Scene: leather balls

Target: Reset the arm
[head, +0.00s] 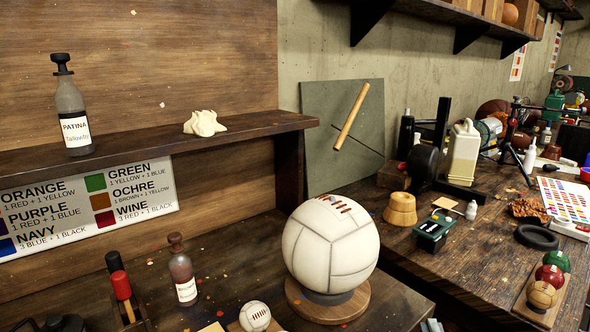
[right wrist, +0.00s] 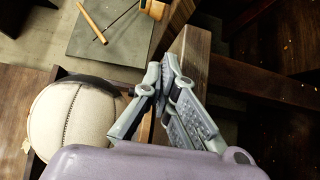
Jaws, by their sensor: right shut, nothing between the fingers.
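My right gripper (right wrist: 161,70) shows in the right wrist view, its grey fingers together with nothing between them. Only small grey tips of it (head: 432,325) show at the bottom edge of the head view, in front of the table edge. The large white leather ball (head: 330,245) rests on a round wooden stand right of centre in the head view. In the right wrist view the ball (right wrist: 75,125) lies to the left of the fingers, apart from them. My left gripper is in neither view.
A shelf (head: 230,130) holds a patina bottle (head: 72,115). A wine-coloured bottle (head: 183,275) and a small white ball (head: 255,317) stand left of the large ball. A cluttered workbench (head: 450,250) fills the right. In the right wrist view a wooden edge (right wrist: 193,55) lies close behind the fingers.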

